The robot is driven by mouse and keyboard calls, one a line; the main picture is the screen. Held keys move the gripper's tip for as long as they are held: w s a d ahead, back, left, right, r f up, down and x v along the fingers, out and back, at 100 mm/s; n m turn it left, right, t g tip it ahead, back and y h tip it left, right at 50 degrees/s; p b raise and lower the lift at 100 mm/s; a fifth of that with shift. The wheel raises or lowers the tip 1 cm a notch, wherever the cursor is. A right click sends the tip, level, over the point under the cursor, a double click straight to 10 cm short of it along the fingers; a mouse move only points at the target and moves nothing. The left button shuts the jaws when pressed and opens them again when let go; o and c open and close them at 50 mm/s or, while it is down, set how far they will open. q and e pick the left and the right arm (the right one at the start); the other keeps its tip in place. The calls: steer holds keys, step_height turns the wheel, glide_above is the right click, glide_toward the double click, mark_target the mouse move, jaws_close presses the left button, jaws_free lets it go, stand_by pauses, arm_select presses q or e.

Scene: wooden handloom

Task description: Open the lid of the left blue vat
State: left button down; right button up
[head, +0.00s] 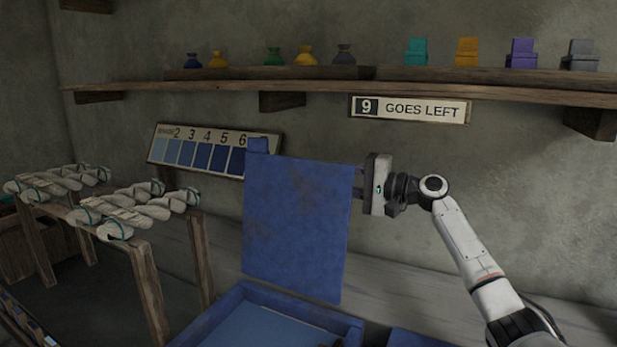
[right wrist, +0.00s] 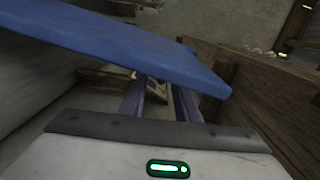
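The left blue vat (head: 345,326) is at the bottom middle of the head view, its top open and blue liquid (head: 262,328) showing inside. Its blue lid (head: 297,228) stands nearly upright behind the opening, with a small tab at its upper left corner. My right gripper (head: 358,185) is at the lid's upper right edge. In the right wrist view its two fingers (right wrist: 160,102) are apart, and the lid (right wrist: 120,48) crosses close above them. I cannot tell whether they touch it. My left gripper is not in view.
A second blue surface (head: 412,338) shows at the bottom, right of the vat. A wooden rack (head: 148,270) with white yarn skeins stands at left. A shelf (head: 230,87) with small coloured bags and blocks runs above. A shade chart (head: 157,150) is behind the lid.

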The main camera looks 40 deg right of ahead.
steer(key=shift+v, duration=1.85)
